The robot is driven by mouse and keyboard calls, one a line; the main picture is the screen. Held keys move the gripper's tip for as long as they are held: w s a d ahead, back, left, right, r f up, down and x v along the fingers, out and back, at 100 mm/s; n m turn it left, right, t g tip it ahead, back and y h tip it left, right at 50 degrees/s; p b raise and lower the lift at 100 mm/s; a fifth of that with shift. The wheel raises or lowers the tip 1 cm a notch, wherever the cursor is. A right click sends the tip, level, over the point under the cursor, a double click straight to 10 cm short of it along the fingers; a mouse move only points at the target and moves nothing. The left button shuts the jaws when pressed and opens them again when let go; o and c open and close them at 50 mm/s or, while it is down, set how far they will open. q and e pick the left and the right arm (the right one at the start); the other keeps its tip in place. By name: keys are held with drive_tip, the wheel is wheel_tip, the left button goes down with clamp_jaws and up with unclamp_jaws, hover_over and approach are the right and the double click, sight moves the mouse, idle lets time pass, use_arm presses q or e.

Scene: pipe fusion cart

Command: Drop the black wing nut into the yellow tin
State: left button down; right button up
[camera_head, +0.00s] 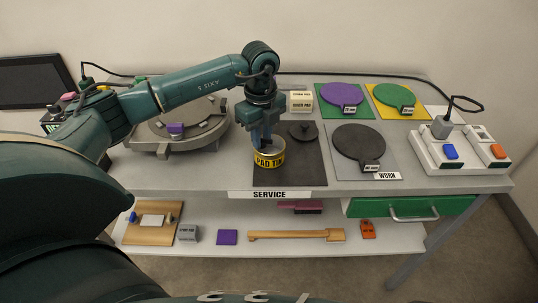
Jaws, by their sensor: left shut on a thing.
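The yellow tin (269,161), marked PAD TIN in black letters, stands upright on the dark service mat in the middle of the bench. My left gripper (264,142) points straight down over the tin's open top, with its fingertips at or just inside the rim. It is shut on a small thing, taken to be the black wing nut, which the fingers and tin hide. A round black lid with a knob (303,132) lies just right of and behind the tin. My right gripper is not in view.
Purple (340,92), green (391,95) and dark grey (356,142) discs lie on mats to the right. A white switch box (455,161) stands at far right. A grey round fixture (160,141) is left of the tin. A lower shelf holds a wooden bar (295,235).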

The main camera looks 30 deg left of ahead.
use_arm(q)
drive_tip(key=c, duration=1.2)
unclamp_jaws()
wheel_tip(320, 180, up, 13)
drive_tip(key=b, duration=0.1)
drive_tip(key=shift+r, duration=0.15)
